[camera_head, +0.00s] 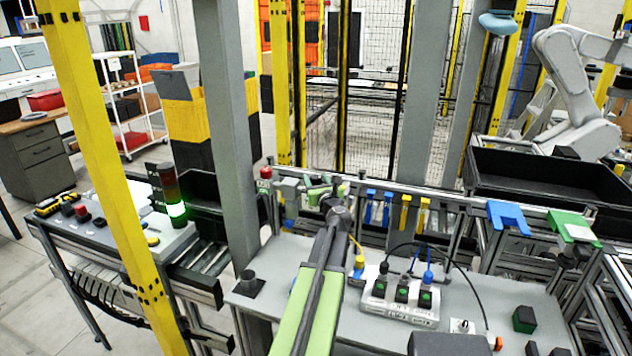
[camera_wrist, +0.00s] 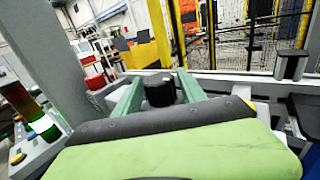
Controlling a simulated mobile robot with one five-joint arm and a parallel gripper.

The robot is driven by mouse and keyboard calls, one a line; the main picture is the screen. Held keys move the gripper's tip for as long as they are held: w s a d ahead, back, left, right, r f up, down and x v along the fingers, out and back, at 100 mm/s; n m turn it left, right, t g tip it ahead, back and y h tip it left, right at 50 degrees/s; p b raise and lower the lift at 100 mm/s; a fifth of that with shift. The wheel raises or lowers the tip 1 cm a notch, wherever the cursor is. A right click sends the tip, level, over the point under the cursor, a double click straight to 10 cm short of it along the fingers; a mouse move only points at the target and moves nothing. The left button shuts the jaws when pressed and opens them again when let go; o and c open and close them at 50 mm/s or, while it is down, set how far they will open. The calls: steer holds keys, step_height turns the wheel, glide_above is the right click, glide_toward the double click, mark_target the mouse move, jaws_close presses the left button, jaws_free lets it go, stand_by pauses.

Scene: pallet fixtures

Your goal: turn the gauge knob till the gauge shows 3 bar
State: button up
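A black knob (camera_wrist: 159,90) shows in the wrist view between the two green fingers of my gripper (camera_wrist: 160,82). The fingers stand apart, one on each side of the knob, with a small gap on the right; on the left I cannot tell whether they touch. In the head view my gripper (camera_head: 325,190) is at the rail behind the grey table, and my arm hides much of that spot. No gauge dial or needle can be read in either view.
A red button (camera_head: 265,172) sits left of my gripper, and also shows in the wrist view (camera_wrist: 95,82). A grey post (camera_head: 228,130) stands close on the left. A signal tower (camera_head: 173,195) glows green. A socket box (camera_head: 400,298) with cables lies on the table.

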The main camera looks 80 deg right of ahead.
steer(key=shift+o, duration=0.6)
steer(key=shift+a, duration=0.1)
steer(key=v, duration=1.2)
